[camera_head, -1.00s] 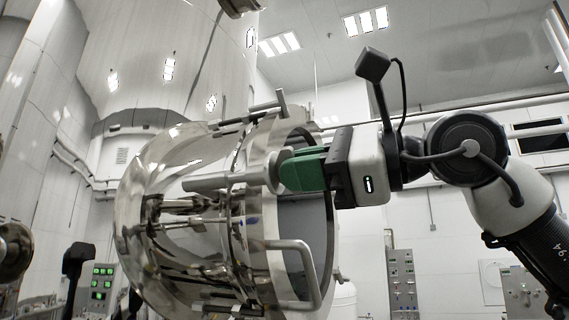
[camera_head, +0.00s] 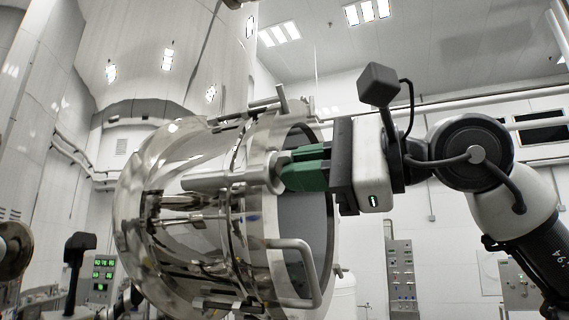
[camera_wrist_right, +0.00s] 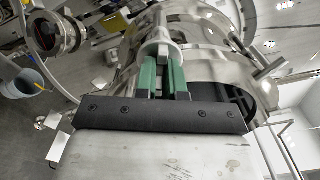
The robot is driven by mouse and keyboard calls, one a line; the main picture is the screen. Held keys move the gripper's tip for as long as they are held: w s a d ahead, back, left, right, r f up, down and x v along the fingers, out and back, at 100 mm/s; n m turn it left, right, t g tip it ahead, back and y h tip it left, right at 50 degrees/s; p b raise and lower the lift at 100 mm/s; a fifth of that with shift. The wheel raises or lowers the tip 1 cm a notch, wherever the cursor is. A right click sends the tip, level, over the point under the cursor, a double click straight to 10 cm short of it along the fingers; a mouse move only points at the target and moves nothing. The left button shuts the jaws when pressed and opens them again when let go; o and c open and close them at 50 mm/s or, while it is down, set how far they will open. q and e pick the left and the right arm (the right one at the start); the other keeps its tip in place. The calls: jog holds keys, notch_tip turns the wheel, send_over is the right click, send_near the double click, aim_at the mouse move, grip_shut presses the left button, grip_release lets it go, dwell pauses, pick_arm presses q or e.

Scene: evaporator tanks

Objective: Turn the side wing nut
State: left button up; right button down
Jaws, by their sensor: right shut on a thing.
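The side wing nut (camera_head: 271,172) is a metal piece at the end of a thick horizontal rod (camera_head: 215,181) on the side of the shiny tank (camera_head: 190,255), near its open rim. My right gripper (camera_head: 287,167) comes from the right, with its green fingers shut on the wing nut. In the right wrist view, the wing nut (camera_wrist_right: 158,51) shows between the two finger tips, and the fingers hide part of it.
A bent metal handle (camera_head: 306,272) sticks out below my right gripper. Another clamp bolt (camera_head: 281,99) stands at the top of the rim.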

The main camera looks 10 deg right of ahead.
jog(key=shift+n, duration=0.3)
jog(key=shift+n+p, duration=0.45)
jog(key=shift+n, duration=0.65)
jog(key=shift+n+p, duration=0.45)
jog(key=shift+n, duration=0.75)
